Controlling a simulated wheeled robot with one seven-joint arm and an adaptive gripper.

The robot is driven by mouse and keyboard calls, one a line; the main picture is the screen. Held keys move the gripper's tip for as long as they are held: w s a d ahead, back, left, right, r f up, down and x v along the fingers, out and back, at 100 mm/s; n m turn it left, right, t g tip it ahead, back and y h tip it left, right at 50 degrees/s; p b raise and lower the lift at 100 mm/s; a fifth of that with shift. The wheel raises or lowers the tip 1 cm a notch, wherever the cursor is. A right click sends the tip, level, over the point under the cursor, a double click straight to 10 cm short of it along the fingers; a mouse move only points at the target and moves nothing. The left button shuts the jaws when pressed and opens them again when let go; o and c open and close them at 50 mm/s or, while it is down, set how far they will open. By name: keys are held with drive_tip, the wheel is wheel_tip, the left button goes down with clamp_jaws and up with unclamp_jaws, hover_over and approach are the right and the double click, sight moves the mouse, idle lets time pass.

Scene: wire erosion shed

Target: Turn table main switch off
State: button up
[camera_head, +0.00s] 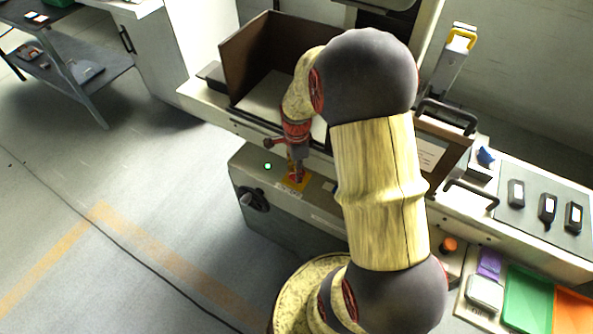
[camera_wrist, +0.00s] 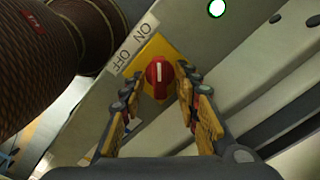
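The switch is a red knob (camera_wrist: 158,78) with a white mark, on a yellow plate (camera_wrist: 157,48). In the wrist view the mark runs nearly upright. A white label (camera_wrist: 133,42) reading ON and OFF sits beside the plate at upper left; I cannot tell which word the mark points to. In the head view the yellow plate (camera_head: 293,184) shows below my gripper (camera_head: 297,170), on the machine's lower ledge. In the wrist view my gripper (camera_wrist: 160,82) is open, its fingers on either side of the knob. Whether they touch it is unclear.
A lit green lamp (camera_head: 268,166) is left of the plate. A black rotary handle (camera_head: 252,200) is on the cabinet front. A brown open-topped enclosure (camera_head: 246,62) stands behind my gripper. An orange button (camera_head: 449,244) is at right. The floor at left is clear.

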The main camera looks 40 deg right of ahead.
drive_tip(key=shift+c, duration=1)
clamp_jaws()
drive_tip(key=shift+r+n+p, duration=0.1)
drive_tip(key=shift+n+p, duration=0.25)
drive_tip(key=shift+n, duration=0.05)
drive_tip(key=shift+n+p, duration=0.8)
drive_tip(key=shift+n, duration=0.2)
drive_tip(key=n+p, duration=0.2)
drive_tip(key=n, duration=0.1)
drive_tip(key=shift+n, duration=0.4)
drive_tip(key=n+p, duration=0.3)
drive_tip(key=n, duration=0.3)
drive_tip(key=n+p, duration=0.2)
drive_tip(key=n, duration=0.3)
drive_tip(key=shift+n, duration=0.3)
